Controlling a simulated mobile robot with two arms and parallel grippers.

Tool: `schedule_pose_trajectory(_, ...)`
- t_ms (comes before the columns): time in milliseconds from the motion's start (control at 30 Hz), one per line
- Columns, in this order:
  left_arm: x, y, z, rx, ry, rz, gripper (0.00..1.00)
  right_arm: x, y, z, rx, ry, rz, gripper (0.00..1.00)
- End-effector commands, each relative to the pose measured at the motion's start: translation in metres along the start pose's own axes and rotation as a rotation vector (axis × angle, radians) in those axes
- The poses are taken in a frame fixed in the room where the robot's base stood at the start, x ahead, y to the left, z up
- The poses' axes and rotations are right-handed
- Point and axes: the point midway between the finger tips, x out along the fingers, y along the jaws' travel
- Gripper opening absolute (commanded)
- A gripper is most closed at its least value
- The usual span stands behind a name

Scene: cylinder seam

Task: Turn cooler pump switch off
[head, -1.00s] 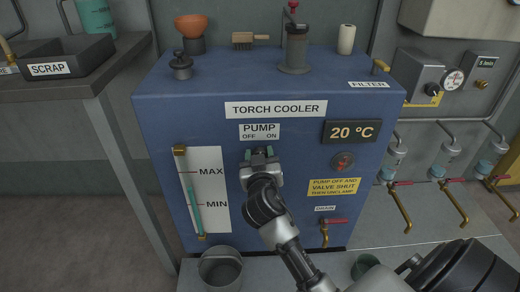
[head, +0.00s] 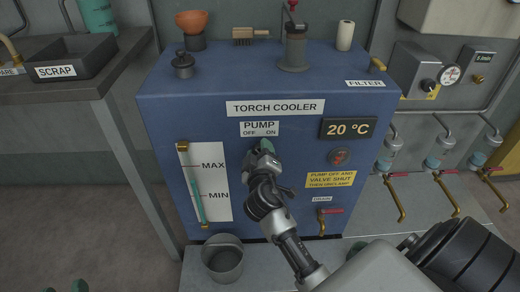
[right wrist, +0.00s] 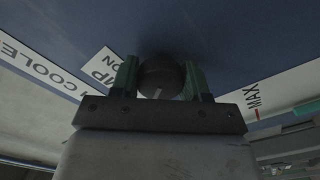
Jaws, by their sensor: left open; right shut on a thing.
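The blue torch cooler (head: 160,120) stands in front of me, with the pump label (head: 259,128) reading OFF on the left and ON on the right. My right gripper (head: 264,148) is at the panel just below this label and hides the switch in the head view. In the right wrist view the pump switch is a dark round knob (right wrist: 160,77) with a short white mark. The green fingers of my right gripper (right wrist: 157,82) are shut on it, one on each side. Only the green fingertips of my left gripper (head: 64,288) show, apart and empty, at the bottom left edge.
A drain valve with a red handle (head: 329,211) and a round red-centred fitting (head: 340,156) are right of my right arm. A level gauge (head: 204,182) is to its left. A grey bucket (head: 222,262) stands below. The scrap bin (head: 75,57) is on the left bench.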

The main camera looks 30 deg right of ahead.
Motion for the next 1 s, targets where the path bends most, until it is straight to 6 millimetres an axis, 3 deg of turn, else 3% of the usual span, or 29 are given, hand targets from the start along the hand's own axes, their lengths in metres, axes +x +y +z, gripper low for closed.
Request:
schedule_pose_trajectory(500, -0.0008, -0.0007, 0.0038, 0.001, -0.029, -0.002, 0.43, -0.0002, -0.0006, 0.0002, -0.020, 0.000, -0.001, 0.22)
schedule_pose_trajectory(533, -0.0008, -0.0006, 0.0037, 0.001, -0.029, -0.002, 0.43, -0.0002, -0.0007, 0.0002, -0.020, 0.000, -0.001, 0.50)
schedule_pose_trajectory(667, -0.0008, -0.0005, 0.0036, 0.000, -0.029, -0.002, 0.43, -0.0002, -0.0005, 0.0001, -0.019, 0.000, -0.001, 0.70)
schedule_pose_trajectory(1000, -0.0008, -0.0004, 0.0031, 0.000, -0.028, -0.001, 0.43, -0.0040, -0.0006, 0.0001, -0.017, 0.000, -0.001, 0.71)
